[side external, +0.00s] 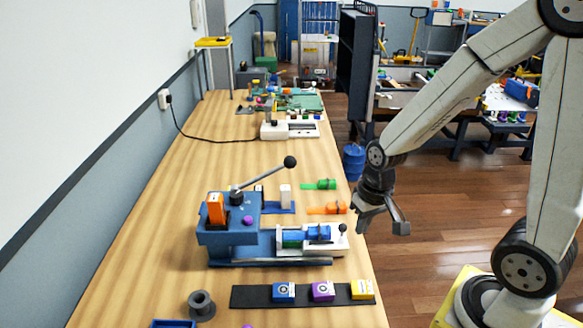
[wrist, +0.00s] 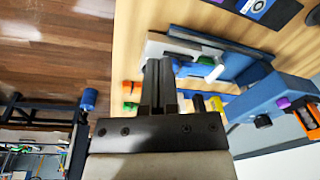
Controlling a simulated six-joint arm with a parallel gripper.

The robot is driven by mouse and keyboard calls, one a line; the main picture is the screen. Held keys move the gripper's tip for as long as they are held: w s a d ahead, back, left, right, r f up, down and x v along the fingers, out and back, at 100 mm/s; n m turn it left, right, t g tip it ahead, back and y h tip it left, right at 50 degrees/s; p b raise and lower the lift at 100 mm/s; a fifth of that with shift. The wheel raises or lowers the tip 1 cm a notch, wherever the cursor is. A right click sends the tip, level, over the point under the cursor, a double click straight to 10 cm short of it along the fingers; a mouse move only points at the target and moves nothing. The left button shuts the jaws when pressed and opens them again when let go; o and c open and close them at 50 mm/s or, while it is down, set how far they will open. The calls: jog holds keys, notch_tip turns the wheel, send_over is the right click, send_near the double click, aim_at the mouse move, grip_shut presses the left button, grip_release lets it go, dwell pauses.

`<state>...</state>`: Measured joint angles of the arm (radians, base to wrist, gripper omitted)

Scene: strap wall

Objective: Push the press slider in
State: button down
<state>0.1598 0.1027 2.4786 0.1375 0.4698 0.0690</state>
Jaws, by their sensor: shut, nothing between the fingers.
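The blue press (side external: 228,238) stands on the wooden table, with a long lever ending in a black ball (side external: 290,162). Its white slider (side external: 328,246) sticks out at the right end, with a black knob (side external: 342,228) upright on it. A blue part (side external: 318,233) and a green part (side external: 292,239) lie in the slider area. My gripper (side external: 382,220) is to the right of the slider, apart from it, near the table's right edge. In the wrist view its shut fingers (wrist: 158,72) hold nothing and partly hide the light slider end beyond them.
Orange (side external: 328,209) and green (side external: 320,184) pieces lie by the right edge behind the press. A black strip (side external: 245,297) with blue, purple and yellow blocks lies in front. A grey spool (side external: 201,305) stands front left. Clear tabletop lies left of the press.

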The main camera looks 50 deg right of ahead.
jog(key=d+f+m+t+y, duration=0.2)
jog(key=d+m+y, duration=0.2)
jog(key=d+m, duration=0.5)
jog(key=d+f+m+t+y, duration=0.2)
jog(key=d+m+y, duration=0.2)
jog(key=d+m, duration=0.5)
jog(key=m, duration=0.2)
jog(key=shift+s+d+m+t, duration=0.25)
jog(key=shift+d+m+t, duration=0.1)
jog(key=shift+m+t, duration=0.05)
jog(key=shift+a, duration=0.1)
jog(key=x, duration=0.3)
jog(key=r+x, duration=0.1)
jog(key=x, duration=0.3)
jog(key=a+x, duration=0.1)
jog(key=x, duration=0.3)
jog(key=shift+w+a, duration=0.15)
jog(key=shift+w, duration=0.2)
jog(key=shift+w+a+r, duration=0.2)
jog(key=shift+w+a, duration=0.25)
jog(key=shift+a, duration=0.15)
jog(key=w+a, duration=0.8)
jog(key=shift+w+a, duration=0.2)
jog(key=shift+a, duration=0.05)
